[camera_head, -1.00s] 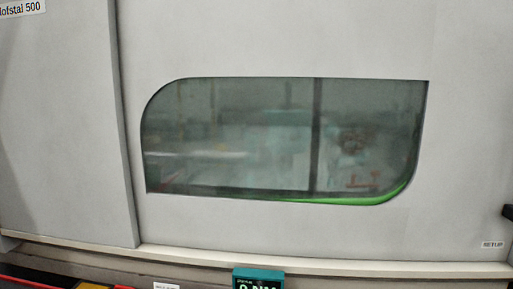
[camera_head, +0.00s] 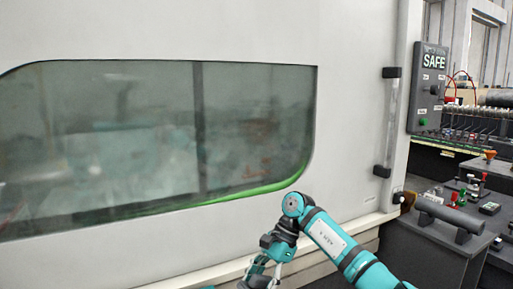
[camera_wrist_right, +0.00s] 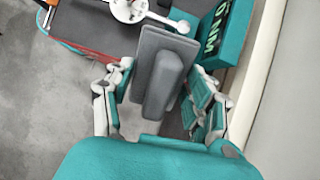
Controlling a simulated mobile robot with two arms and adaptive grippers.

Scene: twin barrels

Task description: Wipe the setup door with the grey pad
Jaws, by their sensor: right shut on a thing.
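The pale door (camera_head: 350,110) with its large dark window (camera_head: 150,130) fills the left and middle of the head view. My right arm reaches in front of its lower part, and my right gripper (camera_head: 258,275) is low in that view, partly cut off by the bottom edge. In the right wrist view my right gripper (camera_wrist_right: 160,95) is shut on the grey pad (camera_wrist_right: 178,42), a flat plate with a raised block-like grip between the fingers. The pad appears apart from the pale surface at right. My left gripper is out of view.
A clear vertical handle (camera_head: 388,120) and a control panel marked SAFE (camera_head: 430,88) are at the door's right. A dark bench (camera_head: 455,225) with several tools stands lower right. In the wrist view, a teal display device (camera_wrist_right: 225,35) is close beside the pad.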

